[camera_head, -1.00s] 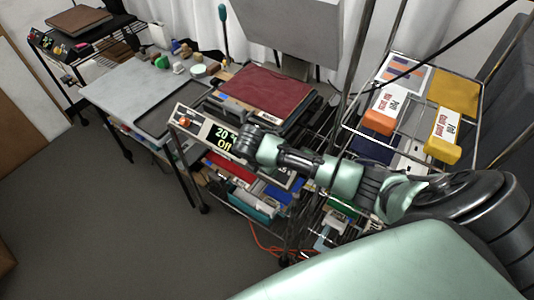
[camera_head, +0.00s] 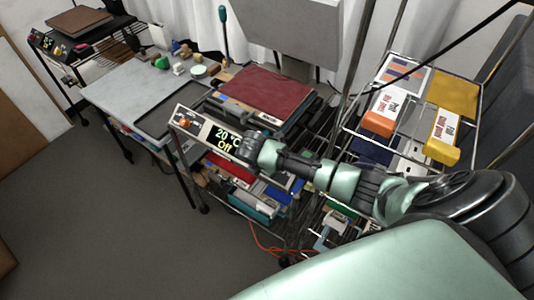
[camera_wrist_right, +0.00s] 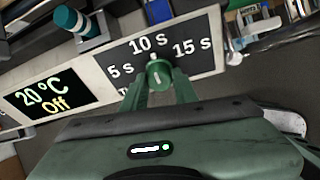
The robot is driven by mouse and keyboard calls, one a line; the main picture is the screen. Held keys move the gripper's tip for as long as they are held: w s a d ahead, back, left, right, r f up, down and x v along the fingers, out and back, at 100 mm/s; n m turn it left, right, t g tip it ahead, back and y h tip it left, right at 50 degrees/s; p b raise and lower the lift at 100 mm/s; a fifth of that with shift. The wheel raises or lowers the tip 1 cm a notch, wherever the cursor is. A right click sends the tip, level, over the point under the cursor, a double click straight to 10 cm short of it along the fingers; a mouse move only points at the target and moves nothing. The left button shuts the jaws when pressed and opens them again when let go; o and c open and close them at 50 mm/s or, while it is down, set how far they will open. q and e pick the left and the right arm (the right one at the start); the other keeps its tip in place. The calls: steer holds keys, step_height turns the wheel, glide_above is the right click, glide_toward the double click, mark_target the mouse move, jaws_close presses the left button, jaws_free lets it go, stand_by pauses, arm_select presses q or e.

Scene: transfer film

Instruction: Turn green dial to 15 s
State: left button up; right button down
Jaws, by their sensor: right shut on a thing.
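The green dial (camera_wrist_right: 159,75) sits on a dark panel in the right wrist view, with 5 s to its left, 10 s above and 15 s to its right. A short white mark on its face is nearly upright, on the 10 s side; its exact setting is hard to read. My right gripper (camera_wrist_right: 158,82) is shut on the dial, one finger on each side. In the head view my right gripper (camera_head: 254,148) covers the dial on the front of the device (camera_head: 187,119). My left gripper is not in view.
The device's display (camera_head: 222,140) reads 20 °C and Off. A red-brown board (camera_head: 268,90) lies behind the device. A grey table (camera_head: 125,85) with small items stands left, and a wire rack with boxes (camera_head: 385,105) stands right. The floor at left is clear.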

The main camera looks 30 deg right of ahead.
steer(key=m+t, duration=0.1)
steer(key=m, duration=0.4)
steer(key=shift+m+t+h, duration=0.3)
steer(key=shift+m+t, duration=0.3)
steer(key=shift+m, duration=1.5)
steer(key=c, duration=1.1)
jaws_free()
steer(key=b+v, duration=0.1)
steer(key=v, duration=0.7)
